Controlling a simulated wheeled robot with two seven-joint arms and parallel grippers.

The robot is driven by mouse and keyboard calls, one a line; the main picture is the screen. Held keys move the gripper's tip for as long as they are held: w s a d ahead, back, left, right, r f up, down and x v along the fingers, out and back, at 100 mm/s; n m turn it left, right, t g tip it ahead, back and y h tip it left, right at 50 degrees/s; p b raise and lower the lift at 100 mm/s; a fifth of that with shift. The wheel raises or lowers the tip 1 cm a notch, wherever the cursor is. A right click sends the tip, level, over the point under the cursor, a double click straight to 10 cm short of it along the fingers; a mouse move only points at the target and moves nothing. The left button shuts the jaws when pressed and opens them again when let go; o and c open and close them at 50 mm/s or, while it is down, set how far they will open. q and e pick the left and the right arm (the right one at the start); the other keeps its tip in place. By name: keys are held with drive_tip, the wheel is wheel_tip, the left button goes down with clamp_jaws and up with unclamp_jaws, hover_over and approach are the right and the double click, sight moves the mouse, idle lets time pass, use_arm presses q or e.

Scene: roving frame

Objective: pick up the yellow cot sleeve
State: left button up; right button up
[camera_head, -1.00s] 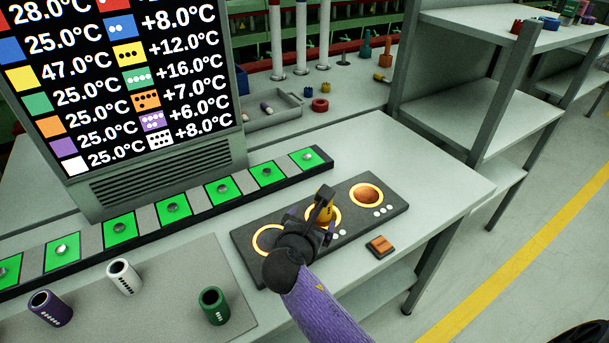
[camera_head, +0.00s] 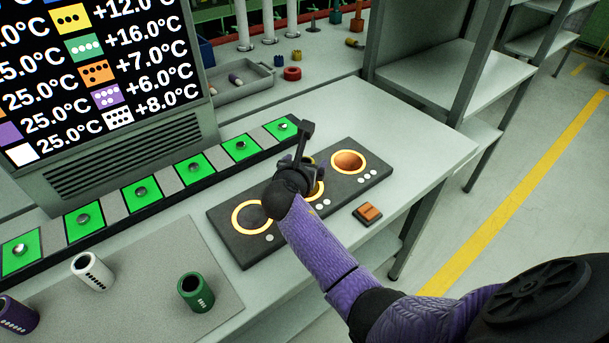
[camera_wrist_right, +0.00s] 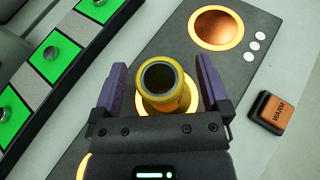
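The yellow cot sleeve (camera_wrist_right: 167,86) stands on the middle glowing ring of the dark three-ring plate (camera_wrist_right: 135,45), its dark round opening facing the right wrist camera. My right gripper (camera_wrist_right: 161,64) is open, with one purple finger on each side of the sleeve. In the head view my right gripper (camera_head: 298,160) hides most of the sleeve. My left gripper is not in view.
An orange button block (camera_head: 368,212) sits right of the plate. Green (camera_head: 196,292), white (camera_head: 92,271) and purple (camera_head: 14,314) sleeves stand on a grey mat at left. A strip of green squares (camera_head: 141,193) runs behind. The right ring (camera_head: 348,161) is empty.

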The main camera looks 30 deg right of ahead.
drive_tip(key=c, duration=1.2)
clamp_jaws()
drive_tip(key=shift+r, duration=0.1)
